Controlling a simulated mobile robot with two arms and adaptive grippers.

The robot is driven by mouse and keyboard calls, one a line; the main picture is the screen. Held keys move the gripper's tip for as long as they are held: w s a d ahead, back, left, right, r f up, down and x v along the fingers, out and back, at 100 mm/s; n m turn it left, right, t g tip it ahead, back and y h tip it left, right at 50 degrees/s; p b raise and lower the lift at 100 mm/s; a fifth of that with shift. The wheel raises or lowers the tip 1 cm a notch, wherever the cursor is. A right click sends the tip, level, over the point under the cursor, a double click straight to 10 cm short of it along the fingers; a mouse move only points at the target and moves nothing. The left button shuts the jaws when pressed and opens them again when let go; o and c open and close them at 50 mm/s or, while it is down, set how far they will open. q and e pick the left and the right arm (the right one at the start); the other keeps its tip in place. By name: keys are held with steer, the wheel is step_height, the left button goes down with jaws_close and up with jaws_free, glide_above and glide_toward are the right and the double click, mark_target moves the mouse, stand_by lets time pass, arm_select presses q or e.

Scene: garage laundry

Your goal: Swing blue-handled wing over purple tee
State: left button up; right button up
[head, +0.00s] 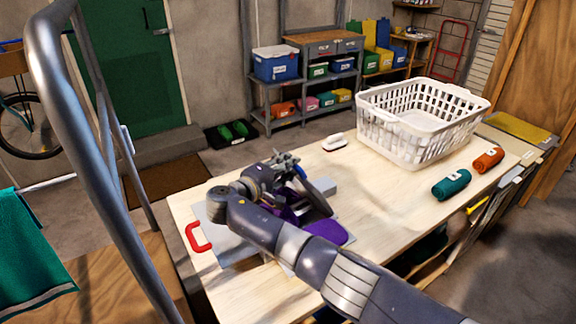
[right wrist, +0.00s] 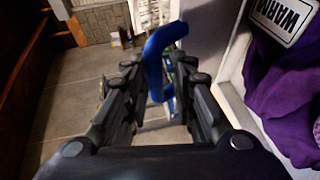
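The purple tee (head: 327,232) lies on a grey folding board on the table, partly hidden by my right arm. The board has a red handle (head: 199,238) at its left side. The blue handle (right wrist: 158,62) stands between the fingers of my right gripper (right wrist: 158,95) in the right wrist view. A gap shows beside the handle, so the fingers look open around it. In the head view, my right gripper (head: 287,164) is over the board's far side. The purple tee (right wrist: 285,100) with a white "WARM" label is at the right of the wrist view. My left gripper is not visible.
A white laundry basket (head: 390,136) stands at the table's far right. A teal roll (head: 451,185) and an orange roll (head: 488,160) lie in front of it. A small brush (head: 334,143) lies at the back edge. The table (head: 385,200) between board and rolls is clear.

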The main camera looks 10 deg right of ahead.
steer(key=v, duration=1.1)
steer(key=shift+r, duration=0.15)
steer(key=shift+s, duration=0.1)
